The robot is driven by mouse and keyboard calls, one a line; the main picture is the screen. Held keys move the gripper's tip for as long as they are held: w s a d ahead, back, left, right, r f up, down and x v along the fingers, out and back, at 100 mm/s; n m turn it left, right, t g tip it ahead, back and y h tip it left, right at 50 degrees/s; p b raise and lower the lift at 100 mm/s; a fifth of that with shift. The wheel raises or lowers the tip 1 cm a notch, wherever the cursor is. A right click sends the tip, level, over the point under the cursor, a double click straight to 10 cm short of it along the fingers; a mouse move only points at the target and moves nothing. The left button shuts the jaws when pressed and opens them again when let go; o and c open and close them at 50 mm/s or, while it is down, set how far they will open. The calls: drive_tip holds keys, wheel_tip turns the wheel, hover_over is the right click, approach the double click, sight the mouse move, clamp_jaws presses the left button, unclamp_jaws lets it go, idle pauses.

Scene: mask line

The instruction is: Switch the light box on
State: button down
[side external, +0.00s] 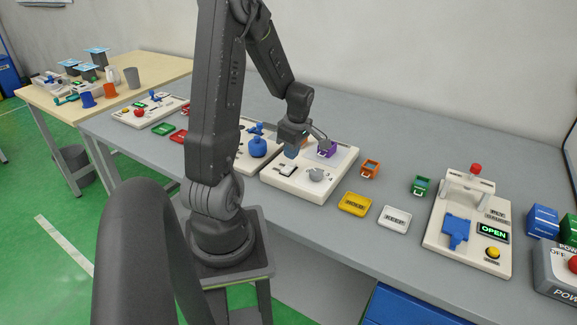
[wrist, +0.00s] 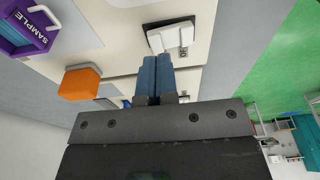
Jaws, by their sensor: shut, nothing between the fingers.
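In the wrist view the rocker switch (wrist: 171,37) sits in a black frame just beyond my fingertips. My gripper (wrist: 156,58) is shut and empty, its blue fingers pressed together, pointing at the switch's near side. I cannot tell whether they touch it. In the side view my gripper (side external: 290,153) is over the box, behind the switch. Whether the plate is lit is unclear.
A blue-knobbed panel (side external: 257,147) stands left. Yellow (side external: 355,204) and white (side external: 394,219) trays and the OPEN station (side external: 462,235) are right.

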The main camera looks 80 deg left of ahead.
sight(291, 163)
drive_tip(key=shift+f, duration=1.2)
idle(0.7)
drive_tip(key=shift+r, duration=3.5)
